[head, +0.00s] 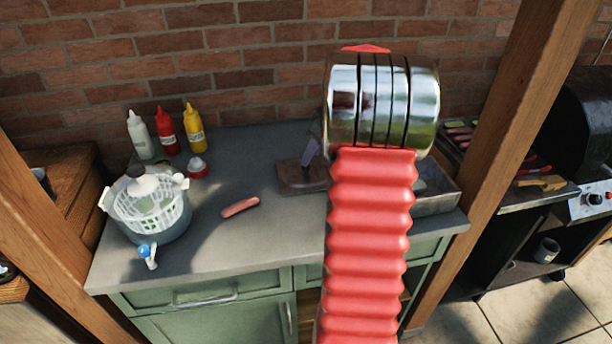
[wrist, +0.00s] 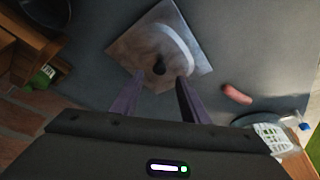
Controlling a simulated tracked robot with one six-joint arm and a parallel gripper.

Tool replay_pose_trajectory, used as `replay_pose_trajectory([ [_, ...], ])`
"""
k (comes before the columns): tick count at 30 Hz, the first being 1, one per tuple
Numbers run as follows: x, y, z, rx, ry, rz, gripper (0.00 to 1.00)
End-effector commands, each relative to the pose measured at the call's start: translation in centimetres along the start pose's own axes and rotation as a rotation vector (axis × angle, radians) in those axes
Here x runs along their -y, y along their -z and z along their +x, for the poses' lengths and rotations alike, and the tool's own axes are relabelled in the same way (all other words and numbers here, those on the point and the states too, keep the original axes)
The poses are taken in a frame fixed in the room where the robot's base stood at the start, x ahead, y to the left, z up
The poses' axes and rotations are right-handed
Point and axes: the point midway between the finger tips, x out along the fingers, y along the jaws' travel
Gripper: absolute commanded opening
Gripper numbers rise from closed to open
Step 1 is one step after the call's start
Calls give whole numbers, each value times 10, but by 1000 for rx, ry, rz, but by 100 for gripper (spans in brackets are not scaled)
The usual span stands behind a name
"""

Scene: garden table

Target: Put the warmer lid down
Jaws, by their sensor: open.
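The warmer lid (head: 293,187) is a flat brownish metal plate on the grey worktop, mostly hidden behind my arm in the head view. In the wrist view the lid (wrist: 135,45) shows as a square plate with a pale arched handle (wrist: 178,42). It looks flat on the worktop. My gripper (wrist: 160,76) is open, with its two purple fingers apart and the near end of the handle between or just beyond their tips. I cannot tell whether they touch it. In the head view only part of a finger shows.
A metal tray (head: 441,200) stands right of my arm. A sausage (head: 240,207) lies left of the lid. A salad spinner (head: 150,212), a red-and-white jar (head: 197,168) and sauce bottles (head: 166,131) stand farther left. The worktop between sausage and lid is clear.

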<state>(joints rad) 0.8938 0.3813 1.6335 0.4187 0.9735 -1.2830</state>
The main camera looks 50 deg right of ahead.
Motion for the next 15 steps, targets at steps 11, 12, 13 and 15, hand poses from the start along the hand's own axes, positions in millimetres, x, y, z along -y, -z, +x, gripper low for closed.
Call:
replay_pose_trajectory([
  [11, 0, -2, 27, 2, 3, 0, 41],
  [12, 0, -2, 33, 2, 3, 0, 41],
  [13, 0, -2, 37, 2, 3, -1, 41],
  [15, 0, -2, 45, 2, 3, -1, 41],
])
